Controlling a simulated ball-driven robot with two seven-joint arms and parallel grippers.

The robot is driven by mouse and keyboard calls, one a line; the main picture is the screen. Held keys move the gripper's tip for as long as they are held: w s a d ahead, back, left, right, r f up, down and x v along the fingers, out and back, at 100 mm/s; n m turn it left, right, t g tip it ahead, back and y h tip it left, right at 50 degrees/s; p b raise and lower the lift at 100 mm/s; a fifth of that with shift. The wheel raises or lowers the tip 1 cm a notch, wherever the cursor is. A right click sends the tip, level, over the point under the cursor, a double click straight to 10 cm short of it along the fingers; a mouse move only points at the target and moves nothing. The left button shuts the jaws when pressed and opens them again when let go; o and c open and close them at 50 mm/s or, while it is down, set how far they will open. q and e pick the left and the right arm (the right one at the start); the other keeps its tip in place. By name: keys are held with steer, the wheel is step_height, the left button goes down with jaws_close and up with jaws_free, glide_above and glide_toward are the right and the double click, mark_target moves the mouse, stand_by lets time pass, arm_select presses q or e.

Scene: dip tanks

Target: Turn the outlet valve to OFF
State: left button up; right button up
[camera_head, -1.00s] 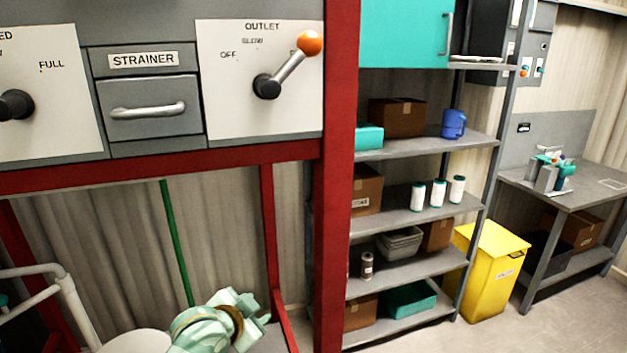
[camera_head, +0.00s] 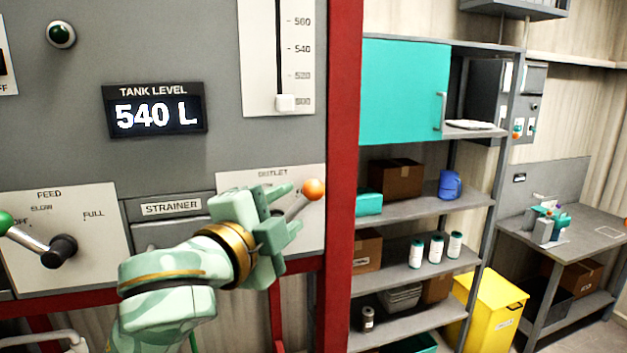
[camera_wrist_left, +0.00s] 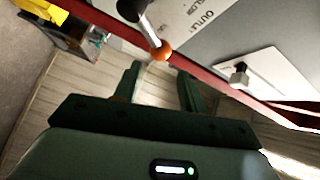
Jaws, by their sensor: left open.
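The outlet valve lever has an orange ball knob (camera_head: 313,189) at the end of a metal rod, on the white OUTLET plate (camera_head: 312,230). The lever points up and to the right, away from the OFF side. My left gripper (camera_head: 287,208) is in front of the plate, just left of the knob, and hides the lever's hub and most of the plate's lettering. In the left wrist view the orange knob (camera_wrist_left: 161,50) lies just beyond the two open fingertips, apart from them. Nothing is between the fingers. My right gripper is not in view.
The feed lever, with a green knob (camera_head: 4,222), is on the left plate. The STRAINER drawer (camera_head: 172,207) is between the plates. The display (camera_head: 155,111) reads 540 L. A red post (camera_head: 344,150) stands just right of the outlet plate, with shelves (camera_head: 425,205) beyond.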

mark_target(310, 194)
arm_select(q)
steer(key=p+x, duration=0.1)
steer(key=x, duration=0.8)
steer(key=shift+w+d+p, duration=0.15)
steer(key=shift+w+p, duration=0.05)
steer(key=shift+p, duration=0.1)
